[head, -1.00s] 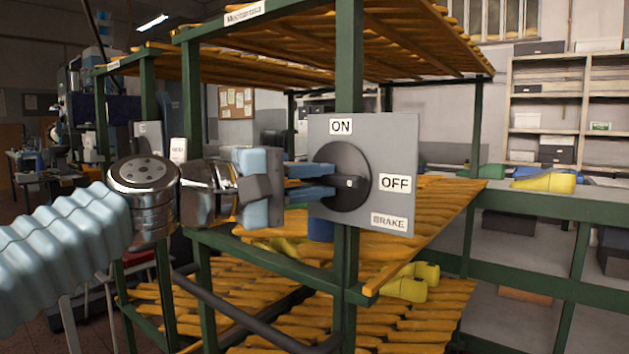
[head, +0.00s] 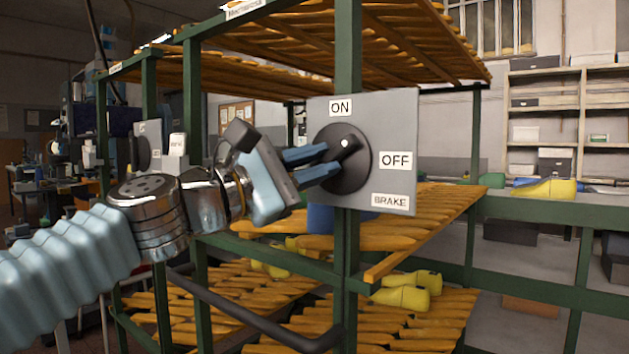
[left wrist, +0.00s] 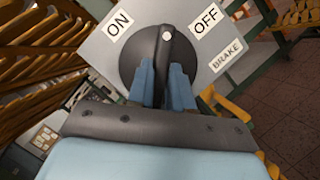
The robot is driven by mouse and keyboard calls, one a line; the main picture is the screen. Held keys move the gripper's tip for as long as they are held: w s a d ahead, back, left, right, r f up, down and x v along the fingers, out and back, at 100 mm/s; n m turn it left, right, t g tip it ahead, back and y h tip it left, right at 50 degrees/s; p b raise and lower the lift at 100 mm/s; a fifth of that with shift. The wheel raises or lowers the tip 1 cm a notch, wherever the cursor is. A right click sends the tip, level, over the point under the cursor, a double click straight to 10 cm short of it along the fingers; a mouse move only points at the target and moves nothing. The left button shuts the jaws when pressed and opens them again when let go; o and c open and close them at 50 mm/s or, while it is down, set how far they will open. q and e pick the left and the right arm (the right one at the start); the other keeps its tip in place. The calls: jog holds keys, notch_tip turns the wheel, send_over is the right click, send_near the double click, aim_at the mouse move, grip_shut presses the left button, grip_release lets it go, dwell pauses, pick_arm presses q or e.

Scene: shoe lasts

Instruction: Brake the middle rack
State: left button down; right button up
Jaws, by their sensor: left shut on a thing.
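A grey brake panel (head: 393,125) with ON, OFF and BRAKE labels is fixed to a green post of the rack (head: 349,240). Its round black knob (head: 360,168) has a raised handle with a white dot. The handle is tilted, with the dot at the upper right, between ON and OFF. My left gripper (head: 331,160) is shut on the knob handle, one finger on each side. The left wrist view shows this grip (left wrist: 163,82) and the knob (left wrist: 134,60), with the dot pointing between the two labels. My right gripper is out of view.
The rack's slatted wooden shelves (head: 420,225) lie above, behind and below the panel. Yellow shoe lasts (head: 405,297) lie on the lower shelf. Another similar grey panel (head: 148,140) is farther left.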

pick_arm(q)
jog(key=shift+s+d+f+n+t+y+b, duration=0.1)
jog(key=shift+n+t+y+b, duration=0.7)
jog(key=shift+n, duration=1.6)
jog(key=shift+s+d+f+n+t+y+b, duration=0.2)
jog(key=shift+n+t+b, duration=0.95)
jog(key=shift+n, duration=1.25)
jog(key=shift+w+d+f+n+t+y+b, duration=0.1)
jog(key=shift+n+t+y+b, duration=0.7)
jog(key=shift+n, duration=1.6)
jog(key=shift+a+r+n+t+b, duration=0.1)
jog(key=shift+n+t+b, duration=0.15)
jog(key=shift+n+b, duration=0.1)
jog(key=c, duration=1)
grip_release()
jog(key=shift+s, duration=0.1)
